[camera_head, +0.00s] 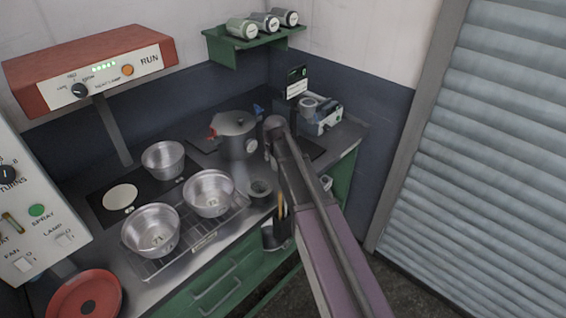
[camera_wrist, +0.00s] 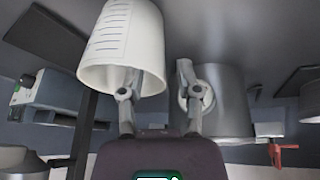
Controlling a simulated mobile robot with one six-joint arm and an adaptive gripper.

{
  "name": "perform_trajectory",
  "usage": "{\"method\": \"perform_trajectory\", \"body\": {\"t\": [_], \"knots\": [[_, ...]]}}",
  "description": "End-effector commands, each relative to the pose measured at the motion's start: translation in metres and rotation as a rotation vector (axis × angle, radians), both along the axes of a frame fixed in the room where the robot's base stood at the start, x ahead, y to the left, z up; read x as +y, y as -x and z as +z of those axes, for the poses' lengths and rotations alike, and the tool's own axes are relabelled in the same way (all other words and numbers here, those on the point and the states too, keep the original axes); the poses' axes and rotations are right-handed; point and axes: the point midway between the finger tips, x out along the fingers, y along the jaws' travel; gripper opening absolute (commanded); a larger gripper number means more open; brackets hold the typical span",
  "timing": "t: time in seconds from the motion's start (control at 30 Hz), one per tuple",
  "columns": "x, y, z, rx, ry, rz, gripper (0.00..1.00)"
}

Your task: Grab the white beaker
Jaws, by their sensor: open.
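The white beaker (camera_wrist: 124,42) shows in the wrist view, where the scene appears upside down. It has blue measuring marks on its side and its wide rim is toward the bottom of the picture. My gripper (camera_wrist: 160,72) is open, with its two fingers apart. The left finger overlaps the beaker's right part in the picture; I cannot tell whether they touch. The right finger lies over a grey metal pot in the picture. I cannot make out the beaker in the head view, where my arm covers part of the worktop.
The grey pot (camera_wrist: 228,105) is close right of the beaker in the wrist view; it also shows in the head view (camera_head: 236,126). Metal bowls (camera_head: 152,230) occupy the worktop's left side. A small device (camera_head: 326,117) stands at the back right. Jars (camera_head: 241,29) sit on a green shelf.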

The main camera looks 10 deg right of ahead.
Motion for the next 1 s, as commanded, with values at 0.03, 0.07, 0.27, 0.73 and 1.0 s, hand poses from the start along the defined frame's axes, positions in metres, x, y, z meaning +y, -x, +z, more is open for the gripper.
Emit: {"method": "perform_trajectory", "body": {"t": [0.03, 0.07, 0.27, 0.73, 1.0], "knots": [[0.0, -0.002, -0.008, 0.0, 0.0, 0.0, 0.44], [0.001, -0.003, -0.011, 0.0, 0.0, 0.0, 0.44], [0.001, -0.01, -0.026, 0.0, 0.0, 0.0, 0.44], [0.002, -0.014, -0.034, 0.0, 0.0, 0.001, 0.44], [0.002, -0.014, -0.034, 0.0, -0.001, 0.001, 0.44]]}}
